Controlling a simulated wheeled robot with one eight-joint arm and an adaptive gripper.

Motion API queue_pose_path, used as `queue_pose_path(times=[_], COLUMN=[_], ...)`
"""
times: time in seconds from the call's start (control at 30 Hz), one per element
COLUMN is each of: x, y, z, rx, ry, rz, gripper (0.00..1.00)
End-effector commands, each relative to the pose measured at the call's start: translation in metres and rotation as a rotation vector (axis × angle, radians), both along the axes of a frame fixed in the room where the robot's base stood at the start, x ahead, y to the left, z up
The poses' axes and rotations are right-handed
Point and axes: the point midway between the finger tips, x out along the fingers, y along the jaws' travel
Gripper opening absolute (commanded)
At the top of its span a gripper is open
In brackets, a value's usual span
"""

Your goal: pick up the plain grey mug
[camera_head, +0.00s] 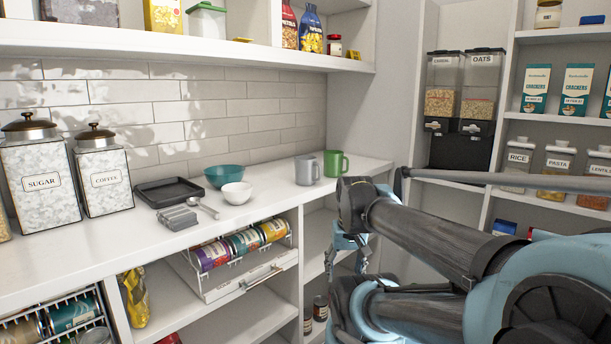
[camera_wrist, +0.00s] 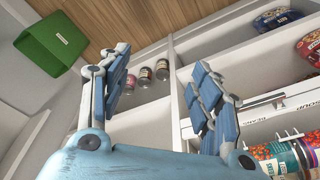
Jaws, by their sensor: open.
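The plain grey mug (camera_head: 307,170) stands upright on the white counter near its right end in the head view. A green mug (camera_head: 335,163) stands just to its right, close beside it. My gripper (camera_wrist: 160,65) is open, with nothing between its blue fingers in the wrist view. In the head view it is partly hidden by my arm, in front of the counter and below the level of its top. It is apart from the grey mug. The wrist view shows neither mug.
A teal bowl (camera_head: 224,176), white bowl (camera_head: 237,193), black tray (camera_head: 169,192) and canisters (camera_head: 103,179) stand left on the counter (camera_head: 262,207). Below are a can rack (camera_head: 243,247) and open shelves. A green bin (camera_wrist: 52,42) stands on the wooden floor. A shelf (camera_head: 330,60) overhangs the counter.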

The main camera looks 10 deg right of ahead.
Motion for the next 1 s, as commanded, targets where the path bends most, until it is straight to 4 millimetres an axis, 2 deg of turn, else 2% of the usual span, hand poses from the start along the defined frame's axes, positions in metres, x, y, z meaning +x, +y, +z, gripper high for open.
queue_pose_path(times=[0.03,0.1,0.3,0.6,1.0], x=[0.011,0.025,0.072,0.148,0.255], y=[0.001,0.003,0.010,0.015,0.012], z=[0.017,0.040,0.111,0.206,0.312], rx=[0.016,0.045,0.135,0.257,0.387], ry=[0.006,0.018,0.061,0.145,0.285], rz=[-0.040,-0.111,-0.343,-0.687,-1.139], gripper=[0.79,0.91,0.91,0.91,0.91])
